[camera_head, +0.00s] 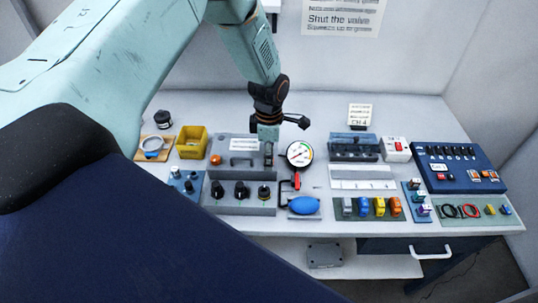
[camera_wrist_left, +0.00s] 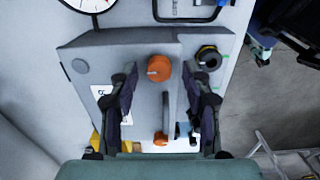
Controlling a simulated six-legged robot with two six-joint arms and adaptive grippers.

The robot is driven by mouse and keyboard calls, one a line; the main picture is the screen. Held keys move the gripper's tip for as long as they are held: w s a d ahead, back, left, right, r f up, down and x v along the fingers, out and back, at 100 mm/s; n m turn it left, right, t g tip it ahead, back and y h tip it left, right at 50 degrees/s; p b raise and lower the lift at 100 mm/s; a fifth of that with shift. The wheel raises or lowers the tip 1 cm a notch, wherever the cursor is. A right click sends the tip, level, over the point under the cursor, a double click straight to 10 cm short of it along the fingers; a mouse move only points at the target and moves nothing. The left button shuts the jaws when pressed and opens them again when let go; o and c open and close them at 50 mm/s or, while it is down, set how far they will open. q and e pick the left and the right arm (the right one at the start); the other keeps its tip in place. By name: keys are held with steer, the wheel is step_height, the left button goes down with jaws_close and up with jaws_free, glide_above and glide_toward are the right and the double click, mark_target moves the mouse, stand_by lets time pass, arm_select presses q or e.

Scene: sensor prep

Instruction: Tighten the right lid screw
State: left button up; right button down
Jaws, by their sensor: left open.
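The grey box lid (camera_head: 228,147) is on the left-middle of the bench. In the left wrist view the lid (camera_wrist_left: 140,58) has a handle (camera_wrist_left: 166,108) between two orange screws. The right lid screw (camera_wrist_left: 159,68) is the upper one there; it is hidden behind my gripper in the head view. The left lid screw (camera_head: 216,160) shows in the head view and lower in the wrist view (camera_wrist_left: 160,138). My left gripper (camera_head: 268,134) is open over the lid's right end. Its fingers (camera_wrist_left: 166,76) appear on either side of the right screw, with nothing held; contact is unclear.
A pressure gauge (camera_head: 299,154) with a red valve (camera_head: 285,188) and a blue bulb (camera_head: 304,205) stand right of the box. A black knob (camera_wrist_left: 208,57) is near the right screw. Control knobs (camera_head: 242,190) stand in front. A yellow bin (camera_head: 191,142) is to the left.

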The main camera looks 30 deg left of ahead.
arm_select(q)
steer(key=shift+f, duration=0.35)
steer(key=shift+c, duration=1.3)
jaws_close()
